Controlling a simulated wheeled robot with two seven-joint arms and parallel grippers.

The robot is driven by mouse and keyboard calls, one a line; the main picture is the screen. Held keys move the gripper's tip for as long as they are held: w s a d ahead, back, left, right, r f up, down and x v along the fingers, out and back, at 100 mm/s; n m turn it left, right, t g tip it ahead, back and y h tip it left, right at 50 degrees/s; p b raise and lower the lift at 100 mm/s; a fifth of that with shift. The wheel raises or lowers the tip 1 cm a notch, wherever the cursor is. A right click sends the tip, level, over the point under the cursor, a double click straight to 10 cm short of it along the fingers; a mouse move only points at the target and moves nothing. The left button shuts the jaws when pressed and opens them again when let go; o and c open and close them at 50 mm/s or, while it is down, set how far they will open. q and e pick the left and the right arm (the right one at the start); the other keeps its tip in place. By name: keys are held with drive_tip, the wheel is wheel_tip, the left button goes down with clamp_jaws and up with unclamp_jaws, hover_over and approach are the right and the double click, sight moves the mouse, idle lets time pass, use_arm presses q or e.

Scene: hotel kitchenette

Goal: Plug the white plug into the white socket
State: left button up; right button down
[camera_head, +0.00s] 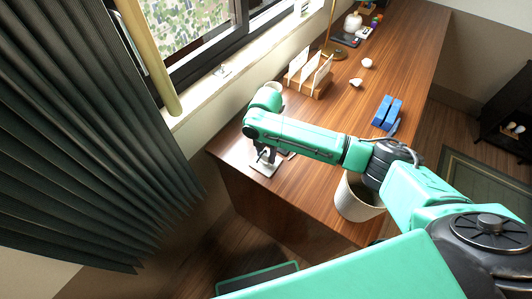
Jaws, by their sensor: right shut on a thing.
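My right gripper (266,157) points down over the near left corner of the wooden desk, at the end of my teal right arm. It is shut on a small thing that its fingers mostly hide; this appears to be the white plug. A flat pale plate (263,169) lies on the desk right under the fingertips. It may be the white socket, but it is too small and covered to be sure. I cannot tell whether plug and plate touch. My left gripper is not in view.
The wooden desk (333,108) bears a card rack (309,83), small white cups (356,82) and blue blocks (386,112). A white bin (357,200) stands by the desk's right edge. A dark curtain (85,130) hangs at the left, beside the window sill (240,76).

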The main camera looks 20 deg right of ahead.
sight(266, 152)
drive_tip(key=shift+p, duration=0.4)
drive_tip(key=shift+f+b, duration=0.3)
drive_tip(key=shift+f, duration=0.3)
idle(0.3)
drive_tip(key=shift+c, duration=1.5)
unclamp_jaws()
drive_tip(key=shift+r, duration=0.1)
wheel_tip(266, 152, up, 14)
drive_tip(key=shift+r, duration=0.2)
